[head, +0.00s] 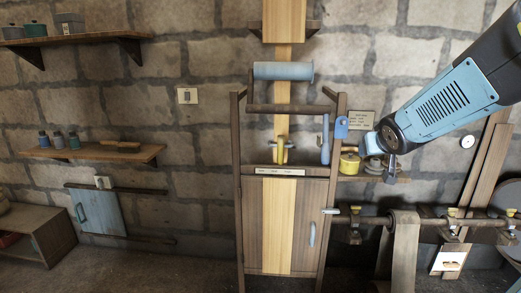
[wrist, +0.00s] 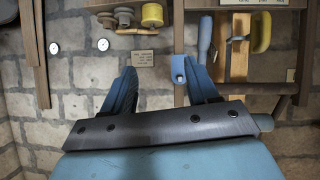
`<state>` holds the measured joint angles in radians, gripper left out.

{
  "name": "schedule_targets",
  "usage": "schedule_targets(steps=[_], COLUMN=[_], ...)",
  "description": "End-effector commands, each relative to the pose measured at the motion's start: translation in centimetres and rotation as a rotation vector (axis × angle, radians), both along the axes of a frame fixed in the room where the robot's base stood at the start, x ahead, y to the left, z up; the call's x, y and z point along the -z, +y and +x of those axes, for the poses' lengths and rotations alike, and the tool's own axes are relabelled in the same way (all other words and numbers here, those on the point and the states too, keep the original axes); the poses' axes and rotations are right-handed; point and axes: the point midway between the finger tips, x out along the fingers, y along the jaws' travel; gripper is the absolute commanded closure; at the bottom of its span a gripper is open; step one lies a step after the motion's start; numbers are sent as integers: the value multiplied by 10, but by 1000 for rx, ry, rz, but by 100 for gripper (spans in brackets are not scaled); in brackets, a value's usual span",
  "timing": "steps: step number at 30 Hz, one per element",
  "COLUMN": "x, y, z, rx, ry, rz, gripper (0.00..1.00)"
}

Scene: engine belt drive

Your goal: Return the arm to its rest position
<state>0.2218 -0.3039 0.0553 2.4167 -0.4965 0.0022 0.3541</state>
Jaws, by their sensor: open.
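My arm reaches in from the upper right in the head view, in front of the stone wall. My gripper (head: 376,156) is right of the wooden belt-drive frame (head: 237,190) and near the small shelf with spools. A small blue block (head: 341,127) sits on the frame's right post. It also shows just beside one finger in the wrist view (wrist: 179,68); I cannot tell if they touch.
A blue-handled lever (head: 325,140) and a yellow part (head: 281,150) are on the frame. A yellow spool (head: 349,163) stands on the small shelf close to my gripper. A horizontal shaft (head: 375,221) runs below. The wall left of the frame has open room.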

Motion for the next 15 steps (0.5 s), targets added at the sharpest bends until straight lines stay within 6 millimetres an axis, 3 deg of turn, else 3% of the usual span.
schedule_targets(steps=[4, 15], x=[-6, 6], y=[10, 53], z=[-48, -178], rx=[47, 16], ry=[96, 393], rz=[6, 106], gripper=[41, 41])
